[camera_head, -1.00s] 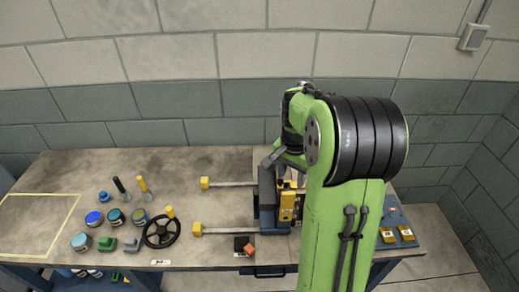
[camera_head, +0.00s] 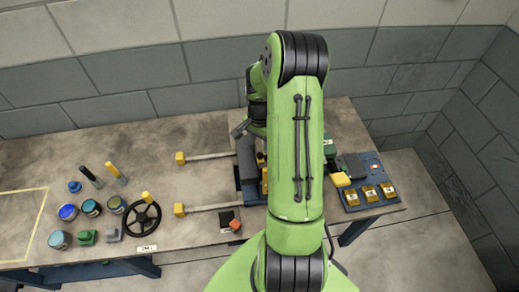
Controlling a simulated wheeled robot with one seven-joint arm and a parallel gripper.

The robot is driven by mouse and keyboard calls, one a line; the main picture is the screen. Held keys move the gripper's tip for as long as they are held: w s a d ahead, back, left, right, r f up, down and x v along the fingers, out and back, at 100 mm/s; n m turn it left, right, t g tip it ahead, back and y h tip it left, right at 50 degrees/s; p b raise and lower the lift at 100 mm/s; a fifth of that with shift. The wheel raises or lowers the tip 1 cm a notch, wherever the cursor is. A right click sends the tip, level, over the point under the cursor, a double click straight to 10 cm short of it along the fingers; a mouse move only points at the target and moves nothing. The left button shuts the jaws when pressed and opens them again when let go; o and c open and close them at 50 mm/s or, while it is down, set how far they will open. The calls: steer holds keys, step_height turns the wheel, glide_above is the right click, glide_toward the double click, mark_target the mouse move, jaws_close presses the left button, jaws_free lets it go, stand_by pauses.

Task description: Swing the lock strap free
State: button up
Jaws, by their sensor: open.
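The mould (camera_head: 246,165), a dark grey block on a blue base, lies on the bench with two rods running left to yellow end knobs. A yellow part (camera_head: 265,180) shows at its right side, partly behind my arm. I cannot tell whether this is the lock strap, and no strap shows clearly. My green arm crosses in front of the mould's right side, with its dark wrist above the mould's far end. A slanted grey piece shows just below the wrist; I cannot tell whose it is. My gripper's fingers are hidden.
Left on the bench (camera_head: 60,160) are several paint pots (camera_head: 68,212), a black handwheel (camera_head: 143,219) and two upright handles. A dark pad with an orange piece (camera_head: 235,225) lies near the front edge. A blue board (camera_head: 352,203) with yellow blocks lies right. A wall stands behind.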

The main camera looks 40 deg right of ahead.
mark_target(260, 154)
step_height(260, 154, down, 4)
steer(key=shift+s+a+f, duration=0.1)
steer(key=shift+s+f, duration=0.05)
steer(key=shift+f, duration=0.2)
jaws_close()
